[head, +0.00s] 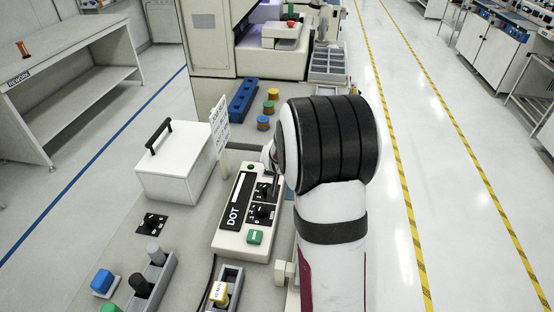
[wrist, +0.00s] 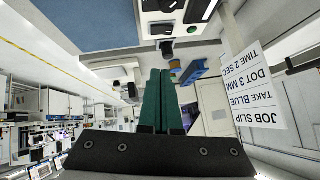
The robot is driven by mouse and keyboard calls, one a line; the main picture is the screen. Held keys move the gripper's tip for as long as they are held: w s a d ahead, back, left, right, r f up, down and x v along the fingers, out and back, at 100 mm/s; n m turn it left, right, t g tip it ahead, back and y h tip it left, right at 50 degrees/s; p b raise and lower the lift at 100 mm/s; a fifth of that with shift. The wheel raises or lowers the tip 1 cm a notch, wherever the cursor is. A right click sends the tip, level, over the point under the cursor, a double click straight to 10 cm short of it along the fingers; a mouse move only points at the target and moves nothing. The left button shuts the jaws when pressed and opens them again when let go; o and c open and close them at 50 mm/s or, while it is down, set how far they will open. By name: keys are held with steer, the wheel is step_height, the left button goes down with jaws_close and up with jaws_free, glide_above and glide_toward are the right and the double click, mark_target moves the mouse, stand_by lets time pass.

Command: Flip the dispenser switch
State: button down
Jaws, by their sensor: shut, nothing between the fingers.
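I cannot tell which control is the switch. In the wrist view, white housing with black controls (wrist: 162,29) shows at the top, beyond my fingertips. My gripper (wrist: 160,71) has green fingers that are shut and empty. In the head view my arm hides most of the gripper, near the dispenser's far right end. Contact cannot be told.
A job slip card (head: 220,125) stands behind the dispenser; it reads "take blue, dot 3 mm, time 2 sec" in the wrist view (wrist: 258,90). A white lidded box (head: 175,165) stands left. Coloured spools (head: 268,107) and a blue block (head: 243,98) lie behind.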

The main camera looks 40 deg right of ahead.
steer(key=shift+w+a+r, duration=0.15)
steer(key=shift+w+a, duration=0.15)
steer(key=shift+w, duration=0.35)
glide_above(269, 176)
steer(key=s, duration=0.1)
steer(key=f, duration=0.6)
steer(key=shift+d+f, duration=0.2)
steer(key=shift+f, duration=0.1)
steer(key=f, duration=0.1)
steer(key=w+f, duration=0.1)
steer(key=f, duration=0.1)
steer(key=shift+a+f, duration=0.1)
steer(key=shift+f, duration=0.15)
steer(key=shift+a+f, duration=0.1)
steer(key=shift+f, duration=0.3)
